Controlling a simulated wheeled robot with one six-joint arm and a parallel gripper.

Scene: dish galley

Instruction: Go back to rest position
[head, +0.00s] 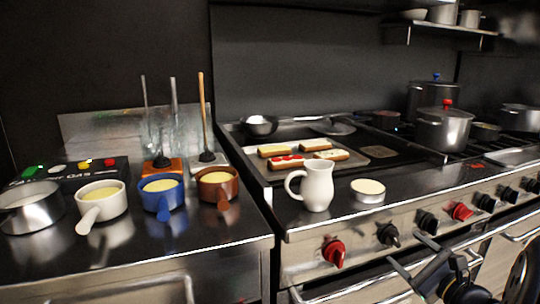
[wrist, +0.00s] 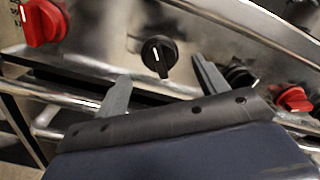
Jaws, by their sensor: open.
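My gripper (head: 406,250) is at the lower right in the head view, in front of the stove's control panel (head: 305,262). Its two fingers are spread apart with nothing between them. In the wrist view the gripper (wrist: 160,72) also shows open and empty. A black knob (wrist: 158,56) on the panel appears between and beyond the fingertips. A red knob (wrist: 43,22) is at the upper left and another red knob (wrist: 295,99) at the right.
A white jug (head: 317,186) and a small pale-topped dish (head: 368,191) stand near the stove's front edge. Handled pots, including a blue one (head: 162,197), stand on the left counter. Oven handle bars (head: 345,290) run below the panel, close to my gripper.

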